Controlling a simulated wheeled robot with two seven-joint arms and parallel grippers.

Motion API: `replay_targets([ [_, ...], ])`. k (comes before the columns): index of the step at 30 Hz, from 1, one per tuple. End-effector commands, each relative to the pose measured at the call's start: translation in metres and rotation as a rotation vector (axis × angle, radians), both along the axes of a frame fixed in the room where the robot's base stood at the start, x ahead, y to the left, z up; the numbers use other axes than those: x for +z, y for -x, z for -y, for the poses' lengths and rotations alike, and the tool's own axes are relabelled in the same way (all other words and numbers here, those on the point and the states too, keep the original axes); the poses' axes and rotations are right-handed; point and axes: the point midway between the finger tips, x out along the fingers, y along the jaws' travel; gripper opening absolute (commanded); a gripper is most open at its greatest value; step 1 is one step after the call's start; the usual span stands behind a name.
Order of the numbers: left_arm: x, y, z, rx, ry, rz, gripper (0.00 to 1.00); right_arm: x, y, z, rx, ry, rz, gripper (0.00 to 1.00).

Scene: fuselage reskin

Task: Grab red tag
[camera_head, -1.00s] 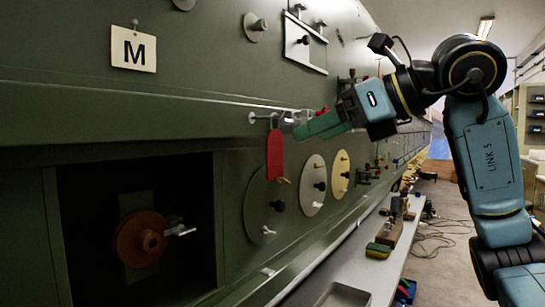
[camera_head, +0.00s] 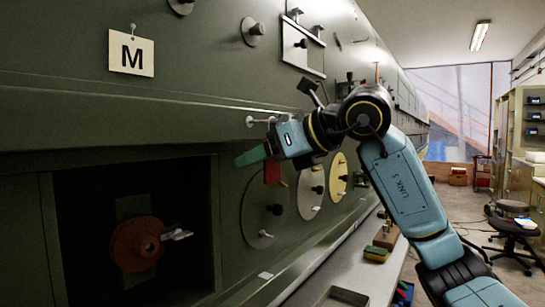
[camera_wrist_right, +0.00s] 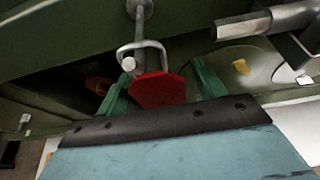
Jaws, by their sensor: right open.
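The red tag (camera_head: 272,172) hangs by a wire loop from a peg on the green fuselage wall. My right gripper (camera_head: 252,156) is at the tag's upper part and hides some of it in the head view. In the right wrist view the tag (camera_wrist_right: 157,90) shows between the two green fingers of the right gripper (camera_wrist_right: 160,80), with a gap on each side. The right gripper is open and not closed on the tag. The metal loop (camera_wrist_right: 142,53) and peg (camera_wrist_right: 138,15) show just beyond the tag. My left gripper is not in view.
The fuselage wall (camera_head: 80,100) carries a card marked M (camera_head: 131,53), round discs (camera_head: 310,190) and several knobs. A dark recess below holds a brown wheel (camera_head: 137,243). A bench (camera_head: 345,262) with small items runs along the wall. Open floor lies to the right.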

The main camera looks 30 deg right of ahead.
Motion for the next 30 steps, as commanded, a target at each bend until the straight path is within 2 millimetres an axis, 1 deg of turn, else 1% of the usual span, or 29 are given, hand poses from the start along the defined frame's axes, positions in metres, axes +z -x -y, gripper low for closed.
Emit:
replay_targets([
  [4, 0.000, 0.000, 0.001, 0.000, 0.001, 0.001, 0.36, 0.000, 0.000, 0.000, 0.000, 0.000, 0.000, 0.68],
  [12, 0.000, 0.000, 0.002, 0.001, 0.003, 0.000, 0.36, 0.000, 0.001, 0.000, 0.000, 0.000, 0.000, 0.32],
  [15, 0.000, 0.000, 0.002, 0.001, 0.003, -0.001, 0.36, 0.000, 0.001, 0.000, 0.000, 0.000, 0.000, 0.22],
  [23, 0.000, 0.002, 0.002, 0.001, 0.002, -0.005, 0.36, 0.002, 0.001, 0.000, 0.000, 0.000, 0.001, 0.22],
  [26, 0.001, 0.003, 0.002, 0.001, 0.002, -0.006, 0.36, 0.007, 0.001, 0.000, 0.000, -0.001, 0.002, 0.22],
  [30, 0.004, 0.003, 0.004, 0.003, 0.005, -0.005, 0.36, 0.019, 0.003, 0.002, -0.002, -0.001, 0.002, 0.22],
])
